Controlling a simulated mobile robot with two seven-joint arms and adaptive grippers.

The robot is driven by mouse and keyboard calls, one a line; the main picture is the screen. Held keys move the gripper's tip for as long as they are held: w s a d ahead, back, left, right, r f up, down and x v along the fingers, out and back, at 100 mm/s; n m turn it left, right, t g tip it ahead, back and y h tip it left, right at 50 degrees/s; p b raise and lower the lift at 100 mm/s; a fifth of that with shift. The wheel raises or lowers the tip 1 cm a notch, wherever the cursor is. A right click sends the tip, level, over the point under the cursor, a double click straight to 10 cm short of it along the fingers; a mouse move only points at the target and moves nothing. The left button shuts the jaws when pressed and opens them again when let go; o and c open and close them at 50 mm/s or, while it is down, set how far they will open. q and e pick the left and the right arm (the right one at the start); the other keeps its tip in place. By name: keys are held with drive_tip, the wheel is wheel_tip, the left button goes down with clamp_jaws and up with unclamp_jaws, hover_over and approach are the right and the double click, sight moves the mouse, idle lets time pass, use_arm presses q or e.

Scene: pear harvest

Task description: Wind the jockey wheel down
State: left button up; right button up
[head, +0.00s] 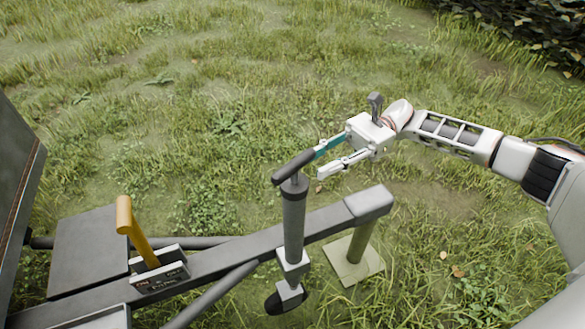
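The jockey wheel's dark upright tube (293,228) is clamped to the grey drawbar near the centre. Its small black wheel (287,300) shows at the bottom; whether it touches the grass I cannot tell. On top is a dark crank handle (294,167), slanting up to the right. My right gripper (319,163) is at the handle's right end, its fingers apart with a gap between them. Its teal-padded upper finger overlaps or meets the handle end; contact is unclear. Nothing is seen clamped between the fingers. My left gripper is out of view.
The drawbar (235,242) ends at the right above an olive post on a square base plate (347,266). A yellow-handled lever (138,235) stands on the frame at left. A dark panel (17,190) borders the left edge. Open grass lies behind.

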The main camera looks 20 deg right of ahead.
sight(295, 182)
drive_tip(key=x, duration=0.1)
drive_tip(key=p+x, duration=0.1)
drive_tip(key=x, duration=0.3)
drive_tip(key=shift+s+a+r+p, duration=0.2)
drive_tip(key=shift+r+p, duration=0.1)
drive_tip(key=shift+r, duration=0.1)
drive_tip(key=shift+a, duration=0.35)
drive_tip(key=shift+s+a+f, duration=0.15)
drive_tip(key=shift+a+f, duration=0.1)
drive_tip(key=shift+a, duration=0.2)
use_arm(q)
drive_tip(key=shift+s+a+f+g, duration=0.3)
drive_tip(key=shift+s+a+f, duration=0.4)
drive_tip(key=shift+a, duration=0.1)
use_arm(e)
drive_tip(key=shift+c, duration=0.4)
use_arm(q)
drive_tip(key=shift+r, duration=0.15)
use_arm(e)
clamp_jaws()
